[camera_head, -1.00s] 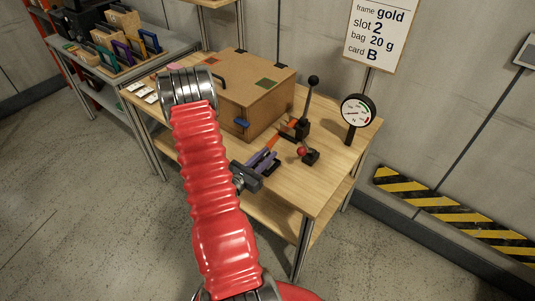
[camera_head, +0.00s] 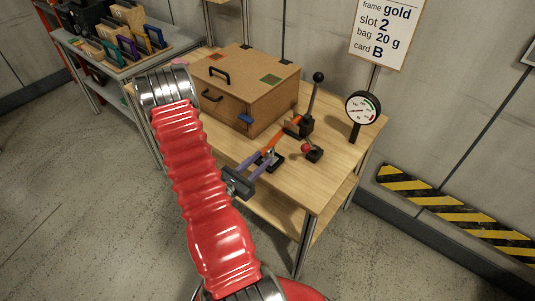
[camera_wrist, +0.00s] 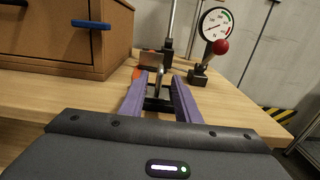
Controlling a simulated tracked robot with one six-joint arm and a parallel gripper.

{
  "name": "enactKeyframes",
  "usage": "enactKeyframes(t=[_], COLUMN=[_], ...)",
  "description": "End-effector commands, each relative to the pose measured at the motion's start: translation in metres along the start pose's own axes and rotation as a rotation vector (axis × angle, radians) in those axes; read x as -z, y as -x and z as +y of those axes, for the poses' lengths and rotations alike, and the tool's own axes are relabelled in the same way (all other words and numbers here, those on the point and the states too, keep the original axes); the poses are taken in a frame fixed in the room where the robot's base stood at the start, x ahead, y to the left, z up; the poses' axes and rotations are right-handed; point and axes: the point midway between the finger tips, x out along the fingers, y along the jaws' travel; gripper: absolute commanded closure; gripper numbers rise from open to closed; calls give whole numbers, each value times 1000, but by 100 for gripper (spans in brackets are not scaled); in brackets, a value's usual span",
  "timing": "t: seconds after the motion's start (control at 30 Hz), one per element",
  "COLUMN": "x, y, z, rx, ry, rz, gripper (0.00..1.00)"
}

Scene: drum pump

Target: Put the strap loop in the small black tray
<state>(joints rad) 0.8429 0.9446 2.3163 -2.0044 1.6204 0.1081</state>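My gripper (camera_head: 264,163) has purple fingers on a dark body and reaches low over the front of the wooden table. In the wrist view its two fingers (camera_wrist: 160,92) stand apart, and neither visibly presses on anything. An orange strap-like piece (camera_head: 292,126) runs from the black lever stand toward my fingertips; a bit of orange also shows beyond the left finger (camera_wrist: 137,73). I cannot make out its loop. A small black piece (camera_head: 272,163) with a silver post lies by the fingertips, between the fingers in the wrist view (camera_wrist: 158,103). I cannot tell whether it is the tray.
A wooden box (camera_head: 245,83) with a blue handle stands left of the lever stand (camera_head: 304,124). A red-knobbed lever (camera_head: 312,152) and a gauge (camera_head: 362,106) stand to the right. The table's front right corner (camera_head: 320,192) is clear. A side table (camera_head: 125,68) holds coloured frames.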

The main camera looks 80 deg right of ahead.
Motion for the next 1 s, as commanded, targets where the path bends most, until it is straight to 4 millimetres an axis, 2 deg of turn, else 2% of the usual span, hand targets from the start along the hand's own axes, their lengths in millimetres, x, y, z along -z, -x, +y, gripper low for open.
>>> enactKeyframes(t=[0.3, 0.5, 1.0], x=[0, 0, 0], y=[40, 57, 62], z=[1, 1, 0], rx=[-3, -2, 1], ry=[2, 0, 0], rz=[0, 0, 0], gripper=[70, 70, 70])
